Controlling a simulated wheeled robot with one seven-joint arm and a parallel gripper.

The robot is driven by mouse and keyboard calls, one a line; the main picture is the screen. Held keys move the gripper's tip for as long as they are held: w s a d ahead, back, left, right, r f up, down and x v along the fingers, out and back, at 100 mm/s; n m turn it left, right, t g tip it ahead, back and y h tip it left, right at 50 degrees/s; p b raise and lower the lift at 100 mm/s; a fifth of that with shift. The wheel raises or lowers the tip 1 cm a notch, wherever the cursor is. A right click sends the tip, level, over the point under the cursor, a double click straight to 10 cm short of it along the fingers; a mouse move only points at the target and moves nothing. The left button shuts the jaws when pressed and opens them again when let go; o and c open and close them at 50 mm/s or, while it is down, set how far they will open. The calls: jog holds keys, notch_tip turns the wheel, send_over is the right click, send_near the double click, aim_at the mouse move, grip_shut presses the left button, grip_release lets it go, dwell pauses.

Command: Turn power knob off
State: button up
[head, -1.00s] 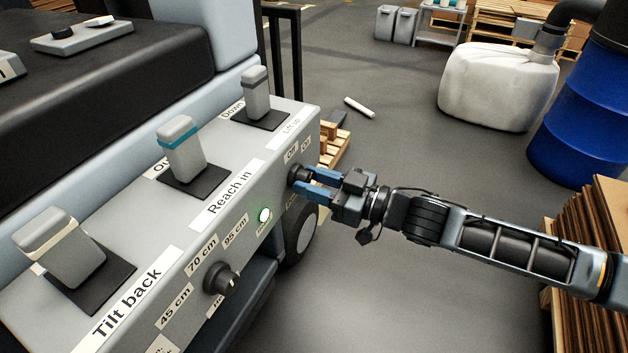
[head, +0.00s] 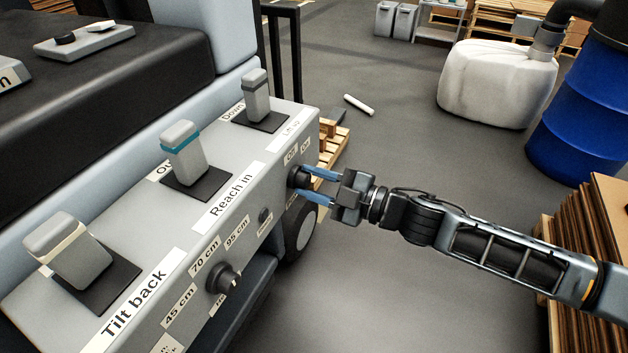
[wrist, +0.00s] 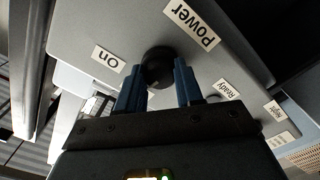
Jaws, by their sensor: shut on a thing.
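The black round power knob (head: 297,176) sits on the front face of the grey control panel, at its right end, below the "Off" and "On" labels. My gripper (head: 312,184) reaches it from the right, its blue fingers closed around the knob. In the wrist view the knob (wrist: 157,66) shows between and just beyond the fingertips (wrist: 158,80), beside the "Power" and "On" labels. The fingers hide part of it. The indicator light (head: 265,215) on the panel is dark.
A second knob (head: 223,278) with distance labels is on the same panel face. Levers (head: 183,150) stand on the panel top. A wheel (head: 305,229) is below the panel.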

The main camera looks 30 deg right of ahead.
jog(key=shift+a+r+n, duration=0.2)
jog(key=shift+r+n, duration=0.1)
jog(key=shift+n, duration=0.7)
jog(key=o, duration=0.9)
jog(key=shift+o, duration=0.7)
jog(key=shift+f, duration=0.1)
jog(key=shift+a+f, duration=0.1)
jog(key=shift+w+a+f, duration=0.1)
jog(key=shift+w+f, duration=0.05)
jog(key=shift+s+d, duration=0.4)
jog(key=shift+d, duration=0.2)
jog(key=b+v, duration=0.1)
jog(key=v, duration=0.5)
jog(key=shift+s, duration=0.35)
